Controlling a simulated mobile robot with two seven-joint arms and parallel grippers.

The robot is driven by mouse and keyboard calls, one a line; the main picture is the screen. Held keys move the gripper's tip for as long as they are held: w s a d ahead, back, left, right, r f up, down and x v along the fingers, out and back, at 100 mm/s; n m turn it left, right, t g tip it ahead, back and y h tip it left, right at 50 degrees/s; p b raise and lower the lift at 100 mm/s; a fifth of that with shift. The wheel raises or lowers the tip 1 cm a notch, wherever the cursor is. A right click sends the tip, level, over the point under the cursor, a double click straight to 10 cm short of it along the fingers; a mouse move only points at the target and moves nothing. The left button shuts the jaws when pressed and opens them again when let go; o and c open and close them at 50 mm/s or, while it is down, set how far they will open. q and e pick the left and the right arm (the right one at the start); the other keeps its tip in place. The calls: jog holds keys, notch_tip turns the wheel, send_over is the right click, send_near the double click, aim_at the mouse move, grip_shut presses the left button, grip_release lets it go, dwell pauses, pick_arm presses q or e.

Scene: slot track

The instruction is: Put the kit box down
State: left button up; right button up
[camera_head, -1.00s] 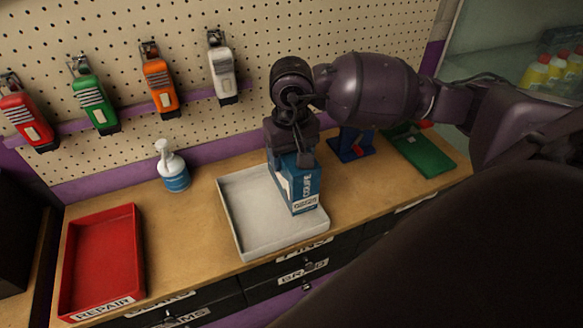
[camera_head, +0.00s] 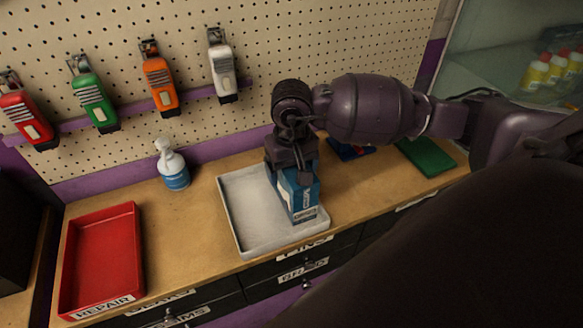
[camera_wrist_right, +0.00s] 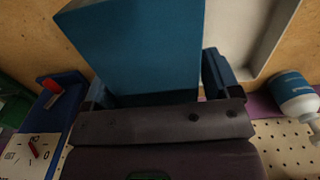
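The kit box (camera_head: 300,198) is a blue carton with a white label band near its bottom. My right gripper (camera_head: 291,168) comes down on it from above and is shut on its upper part. The box is upright over the right part of the white tray (camera_head: 242,205); I cannot tell whether its bottom touches the tray floor. In the right wrist view the blue box (camera_wrist_right: 145,45) fills the space between the two fingers, and the tray (camera_wrist_right: 243,35) shows beside it. My left gripper is not in view.
A red tray (camera_head: 101,262) labelled REPAIR lies at the left of the wooden bench. A green item (camera_head: 427,157) and a blue holder (camera_head: 349,150) lie at the right. Colourful tools hang on the pegboard.

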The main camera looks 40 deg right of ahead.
jog(key=shift+r, duration=0.1)
jog(key=shift+r, duration=0.15)
notch_tip(320, 180, up, 11)
jog(key=shift+f+b, duration=0.15)
jog(key=shift+b, duration=0.3)
jog(key=shift+r, duration=0.6)
